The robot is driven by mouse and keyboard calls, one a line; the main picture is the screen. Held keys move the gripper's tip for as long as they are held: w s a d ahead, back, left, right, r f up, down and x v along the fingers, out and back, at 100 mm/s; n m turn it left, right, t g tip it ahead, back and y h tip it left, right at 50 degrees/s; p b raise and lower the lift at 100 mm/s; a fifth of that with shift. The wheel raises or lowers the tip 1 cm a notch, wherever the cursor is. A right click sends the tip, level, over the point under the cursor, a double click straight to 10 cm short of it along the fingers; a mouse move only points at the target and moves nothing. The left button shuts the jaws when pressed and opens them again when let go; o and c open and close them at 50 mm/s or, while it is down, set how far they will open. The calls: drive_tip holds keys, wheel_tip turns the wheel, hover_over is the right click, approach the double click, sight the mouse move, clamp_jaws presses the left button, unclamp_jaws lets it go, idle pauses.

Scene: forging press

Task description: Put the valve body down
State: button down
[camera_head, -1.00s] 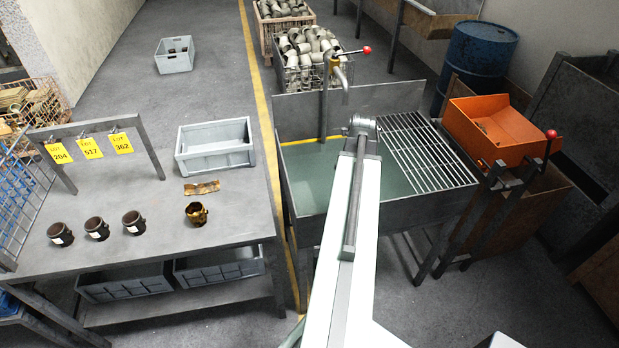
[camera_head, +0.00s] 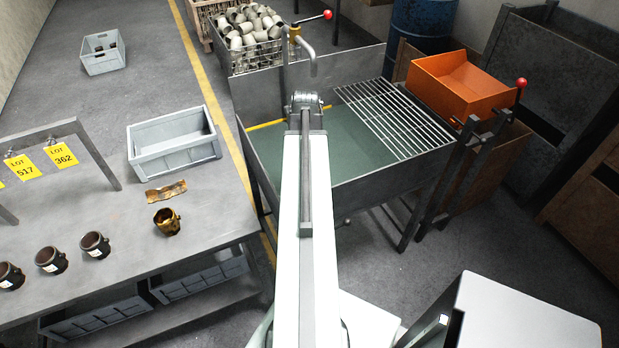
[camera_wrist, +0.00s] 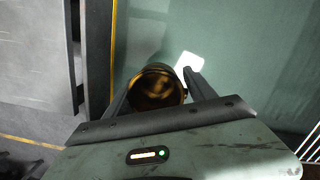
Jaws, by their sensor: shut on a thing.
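A brown, glossy round valve body (camera_wrist: 157,88) sits between the two fingers of my gripper (camera_wrist: 158,92) in the wrist view, its open mouth toward the camera. My gripper is shut on it, over the greenish sink basin (camera_wrist: 235,50). A white patch shows beside the right finger; I cannot tell what it is. In the head view my arm reaches to the basin (camera_head: 365,145), and the gripper and held body are hidden. A similar golden-brown body (camera_head: 167,222) stands on the grey table (camera_head: 130,215); several dark bodies with white labels (camera_head: 95,245) stand to its left.
A wire grate (camera_head: 395,118) covers the basin's right part. A tap (camera_head: 312,55) rises at its back. An orange bin (camera_head: 462,85) stands at right. On the table are an empty grey crate (camera_head: 175,150), a brown strip (camera_head: 166,192) and a rack with yellow lot tags (camera_head: 62,155).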

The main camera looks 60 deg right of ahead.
wheel_tip(320, 180, down, 16)
drive_tip(key=b, duration=1.3)
drive_tip(key=shift+d+f+b, duration=0.15)
drive_tip(key=shift+b, duration=0.15)
drive_tip(key=shift+r, duration=0.25)
drive_tip(key=shift+f, duration=0.2)
drive_tip(key=shift+c, duration=1.5)
unclamp_jaws()
drive_tip(key=shift+r, duration=0.1)
drive_tip(key=r+p, duration=0.4)
drive_tip(key=s+r+p, duration=0.1)
drive_tip(key=r+p, duration=0.7)
drive_tip(key=shift+s+a+r+p, duration=0.15)
drive_tip(key=shift+a+r+p, duration=0.05)
drive_tip(key=shift+p, duration=0.15)
drive_tip(key=shift+f, duration=0.1)
